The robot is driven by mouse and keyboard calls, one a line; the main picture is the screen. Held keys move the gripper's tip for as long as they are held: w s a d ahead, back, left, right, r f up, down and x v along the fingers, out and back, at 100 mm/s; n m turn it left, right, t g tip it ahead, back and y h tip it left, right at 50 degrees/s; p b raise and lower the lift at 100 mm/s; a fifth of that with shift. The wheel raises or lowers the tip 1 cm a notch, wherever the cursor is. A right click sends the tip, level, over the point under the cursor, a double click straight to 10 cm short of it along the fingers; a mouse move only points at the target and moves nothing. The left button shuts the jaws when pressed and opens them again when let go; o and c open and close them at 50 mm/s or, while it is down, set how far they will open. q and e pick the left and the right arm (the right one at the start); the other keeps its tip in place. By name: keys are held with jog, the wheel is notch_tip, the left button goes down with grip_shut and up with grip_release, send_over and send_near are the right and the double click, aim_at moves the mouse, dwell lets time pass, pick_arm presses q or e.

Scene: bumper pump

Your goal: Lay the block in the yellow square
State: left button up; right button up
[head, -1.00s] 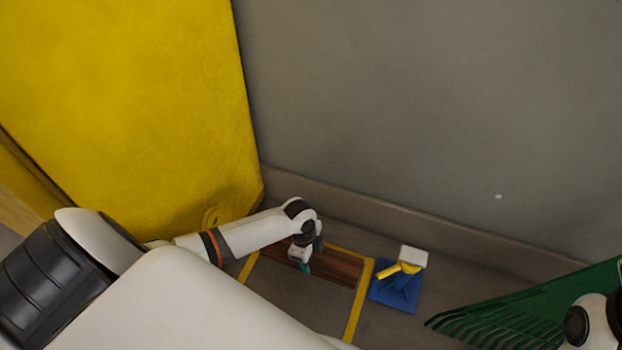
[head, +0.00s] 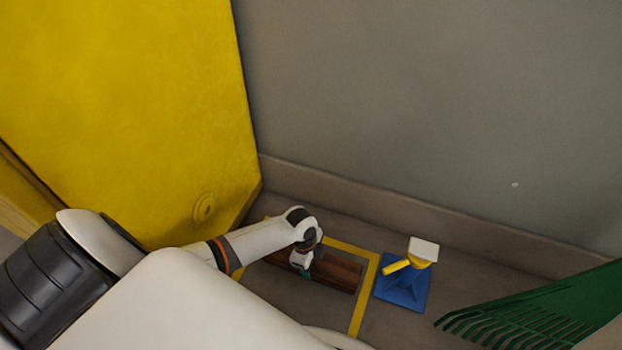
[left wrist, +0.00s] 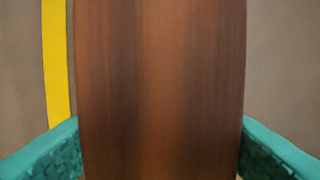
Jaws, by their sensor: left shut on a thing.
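A dark brown wooden block (head: 338,272) lies lengthwise across the far part of the yellow square (head: 367,288), inside its taped outline. My left gripper (head: 305,269) is over the block and shut on it. In the left wrist view the block (left wrist: 160,90) fills the middle between the two teal fingers, one at each side. A strip of the yellow tape (left wrist: 57,60) runs to the left of it. In the head view my arm hides the left part of the square. I cannot tell whether the block touches the floor. My right gripper is not in view.
A blue-based object with a yellow spout and white top (head: 405,284) stands just right of the square. A green rake head (head: 540,305) is at the lower right. A yellow panel (head: 130,110) and a grey wall (head: 430,110) close off the back.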

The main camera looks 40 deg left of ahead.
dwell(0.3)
pick_arm(q)
jog(key=o, duration=1.6)
jog(key=shift+f, duration=0.15)
jog(key=shift+o, duration=0.2)
